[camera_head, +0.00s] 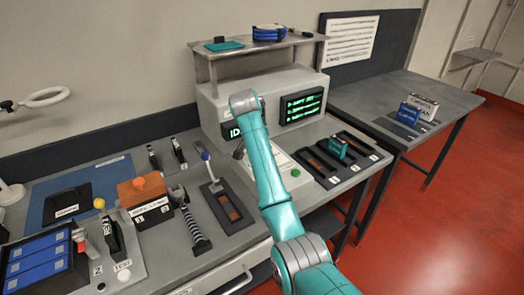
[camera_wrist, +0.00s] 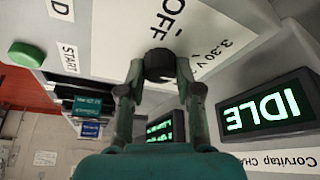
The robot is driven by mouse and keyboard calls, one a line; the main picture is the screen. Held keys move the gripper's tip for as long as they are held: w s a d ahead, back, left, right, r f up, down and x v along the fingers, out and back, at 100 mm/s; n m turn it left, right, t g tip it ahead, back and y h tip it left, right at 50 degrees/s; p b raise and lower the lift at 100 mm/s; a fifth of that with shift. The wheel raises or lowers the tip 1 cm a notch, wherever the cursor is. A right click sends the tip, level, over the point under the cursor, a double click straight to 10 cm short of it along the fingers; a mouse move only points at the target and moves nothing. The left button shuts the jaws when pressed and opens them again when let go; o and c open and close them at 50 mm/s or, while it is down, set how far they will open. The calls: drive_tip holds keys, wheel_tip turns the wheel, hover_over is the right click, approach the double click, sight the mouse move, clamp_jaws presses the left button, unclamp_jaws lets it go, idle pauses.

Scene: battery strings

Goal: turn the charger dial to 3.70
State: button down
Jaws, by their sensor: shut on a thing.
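The charger (camera_head: 215,92) is a grey box at the back of the bench. In the wrist view its dark round dial (camera_wrist: 158,63) sits at the upper middle, with "OFF" and "3.30 V" printed beside it. My gripper (camera_wrist: 160,80) is shut on the dial, one finger on each side. I cannot tell which mark the dial points to. A "3.70" label does not show. The charger's small display (camera_wrist: 265,108) reads IDLE. In the head view my gripper (camera_head: 239,150) is at the charger's front, and the arm partly covers that area.
A green START button (camera_wrist: 27,54) is beside the dial, also visible in the head view (camera_head: 295,172). A larger green-text screen (camera_head: 301,105) is on the charger. Slots with a teal battery (camera_head: 338,147) lie to the right. A lever (camera_head: 206,163) stands close on the left.

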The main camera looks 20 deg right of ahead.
drive_tip(key=m+g, duration=0.1)
drive_tip(key=m, duration=0.2)
drive_tip(key=shift+a+m+h, duration=0.1)
drive_tip(key=shift+m+h, duration=0.3)
drive_tip(key=m+g, duration=0.1)
drive_tip(key=m, duration=0.2)
drive_tip(key=shift+w+m+g, duration=0.1)
drive_tip(key=shift+m+g, duration=0.2)
drive_tip(key=m+g, duration=0.1)
drive_tip(key=m, duration=0.2)
drive_tip(key=shift+m+h, duration=0.3)
drive_tip(key=shift+w+m+g, duration=0.1)
drive_tip(key=shift+m+g, duration=0.5)
drive_tip(key=shift+m, duration=0.6)
drive_tip(key=shift+f+m, duration=0.1)
drive_tip(key=shift+m, duration=0.4)
drive_tip(key=c, duration=0.8)
unclamp_jaws()
